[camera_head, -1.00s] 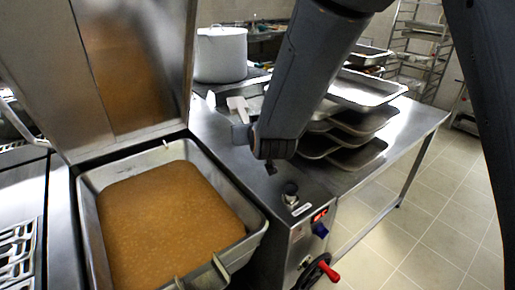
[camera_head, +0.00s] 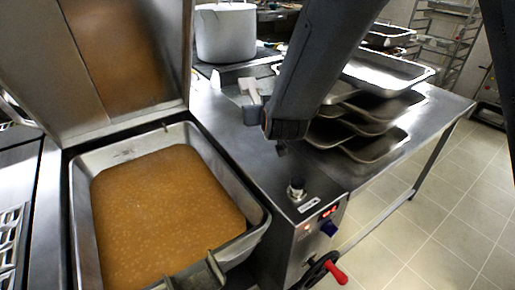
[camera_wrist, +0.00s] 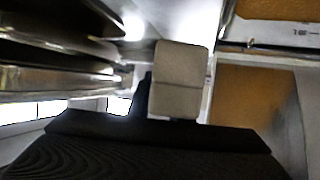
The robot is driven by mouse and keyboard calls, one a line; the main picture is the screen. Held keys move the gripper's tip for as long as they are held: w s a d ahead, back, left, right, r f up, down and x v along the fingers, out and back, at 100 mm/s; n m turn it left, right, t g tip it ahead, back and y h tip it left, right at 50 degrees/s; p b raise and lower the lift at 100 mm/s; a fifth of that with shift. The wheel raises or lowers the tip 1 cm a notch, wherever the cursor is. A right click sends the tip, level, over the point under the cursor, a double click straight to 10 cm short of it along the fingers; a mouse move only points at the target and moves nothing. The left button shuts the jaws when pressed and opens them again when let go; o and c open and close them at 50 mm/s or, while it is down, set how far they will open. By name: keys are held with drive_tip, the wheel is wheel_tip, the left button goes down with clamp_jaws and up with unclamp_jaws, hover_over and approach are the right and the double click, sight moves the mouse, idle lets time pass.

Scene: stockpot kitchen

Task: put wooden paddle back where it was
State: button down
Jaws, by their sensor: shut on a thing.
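My gripper (camera_head: 254,106) is at the end of the dark arm, above the steel counter between the soup pan and the stacked trays. It is shut on a pale, blocky piece (camera_head: 247,87), which seems to be part of the wooden paddle. The rest of the paddle cannot be made out. In the wrist view a beige-grey block (camera_wrist: 180,78) stands close in front of my gripper's black body, beside a dark narrow part. I cannot tell there which is finger and which is paddle.
A large pan of brown soup (camera_head: 165,210) lies open at left, its steel lid (camera_head: 130,60) raised behind. A white stockpot (camera_head: 226,35) stands at the back. Stacked trays (camera_head: 385,75) are right of my arm. A control panel (camera_head: 325,222) with a red-handled crank is in front. Floor at right is clear.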

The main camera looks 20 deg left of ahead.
drive_tip(key=b, duration=0.6)
hover_over(261, 155)
wheel_tip(261, 155, down, 6)
drive_tip(key=shift+f+p, duration=1.05)
drive_tip(key=shift+f, duration=4.1)
drive_tip(key=shift+f, duration=0.15)
drive_tip(key=c, duration=1.6)
unclamp_jaws()
drive_tip(key=shift+s+r, duration=0.2)
drive_tip(key=shift+r, duration=0.05)
drive_tip(key=b+v, duration=0.1)
drive_tip(key=v, duration=1)
drive_tip(key=shift+s+d+b, duration=0.25)
drive_tip(key=shift+b, duration=0.15)
